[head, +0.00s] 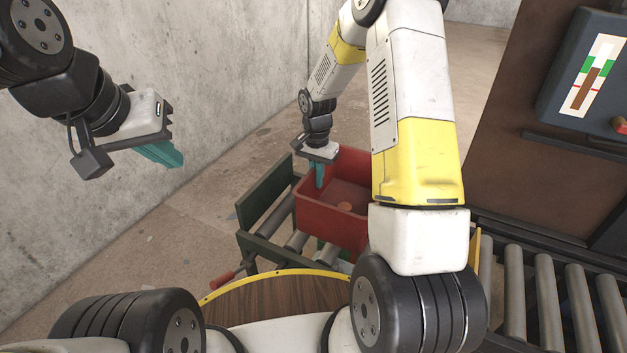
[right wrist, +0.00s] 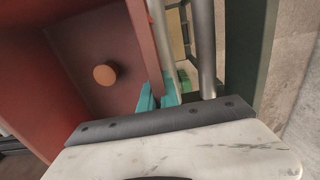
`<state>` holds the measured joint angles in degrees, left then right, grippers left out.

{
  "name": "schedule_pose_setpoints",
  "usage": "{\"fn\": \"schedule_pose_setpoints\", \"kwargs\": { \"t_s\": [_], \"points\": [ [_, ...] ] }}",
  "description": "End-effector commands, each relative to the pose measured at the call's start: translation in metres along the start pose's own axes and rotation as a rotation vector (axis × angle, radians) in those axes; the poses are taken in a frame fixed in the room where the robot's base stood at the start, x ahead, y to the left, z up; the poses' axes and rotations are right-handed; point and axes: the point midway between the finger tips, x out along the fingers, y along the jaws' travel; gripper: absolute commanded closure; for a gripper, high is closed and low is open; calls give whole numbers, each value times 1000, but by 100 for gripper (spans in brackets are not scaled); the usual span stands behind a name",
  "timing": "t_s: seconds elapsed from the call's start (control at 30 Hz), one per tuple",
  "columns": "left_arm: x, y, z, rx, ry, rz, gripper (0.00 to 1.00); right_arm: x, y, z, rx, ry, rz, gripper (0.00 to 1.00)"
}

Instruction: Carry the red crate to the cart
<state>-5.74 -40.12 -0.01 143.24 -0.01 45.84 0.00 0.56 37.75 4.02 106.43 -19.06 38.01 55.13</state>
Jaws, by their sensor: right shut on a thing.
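The red crate (head: 348,228) is an open box in the middle of the head view, with a round orange-brown piece (head: 345,207) inside. It is over the rollers of a green-framed stand (head: 265,192), which may be the cart. I cannot tell whether it rests on the rollers or hangs just above them. My right gripper (head: 320,174) is shut on the crate's wall at its far left side. In the right wrist view the teal fingers (right wrist: 160,93) straddle the wall of the crate (right wrist: 150,45). My left gripper (head: 162,154) is in the air at the left, apart from the crate, with no object visible in it.
A roller conveyor (head: 545,295) runs along the lower right. A brown panel (head: 520,130) with a dark gauge box (head: 590,80) stands behind it. A concrete wall (head: 220,70) is at the left. A yellow-edged wooden surface (head: 280,300) is in front. Bare floor shows left of the stand.

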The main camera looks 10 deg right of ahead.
Motion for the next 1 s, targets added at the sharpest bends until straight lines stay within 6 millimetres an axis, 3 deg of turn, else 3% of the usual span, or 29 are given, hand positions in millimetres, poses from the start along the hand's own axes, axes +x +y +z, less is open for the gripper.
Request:
{"fn": "schedule_pose_setpoints", "kwargs": {
  "t_s": [0.43,0.8,0.93,1.0],
  "points": [
    [0,0,0,0,0,0,100,48,0,0,-2,-1,1,100],
    [0,0,0,0,0,0,100,53,-1,0,-3,1,-1,100],
    [0,0,0,0,0,0,100,53,0,0,-3,1,-1,73],
    [0,0,0,0,0,0,100,53,0,0,-3,1,-1,73]
  ]
}}
